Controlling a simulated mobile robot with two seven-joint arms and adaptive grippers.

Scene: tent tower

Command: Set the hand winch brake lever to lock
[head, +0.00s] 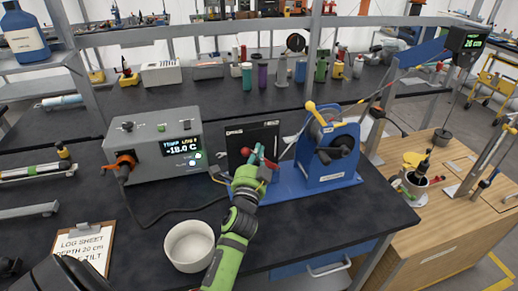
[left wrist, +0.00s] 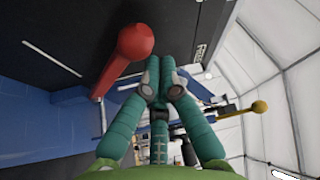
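The blue hand winch (head: 328,160) stands on a blue base on the dark bench, with a yellow-knobbed crank (head: 311,107) on top. The brake lever is red with a round knob (left wrist: 135,40); its red part also shows small beside my fingers in the head view (head: 271,164). It stands in front of a black panel (head: 252,138) with small labels I cannot read. My left gripper (head: 258,155) is at the lever. In the left wrist view its teal fingertips (left wrist: 161,68) are together, with the lever just left of them, not between them; contact is unclear. My right gripper is not in view.
A grey box with a temperature display (head: 152,145) stands left of the winch, its cable running along the bench. A white bowl (head: 189,246) and a log sheet clipboard (head: 84,250) lie nearer. Bottles (head: 263,75) stand behind. A wooden bench (head: 440,210) is at right.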

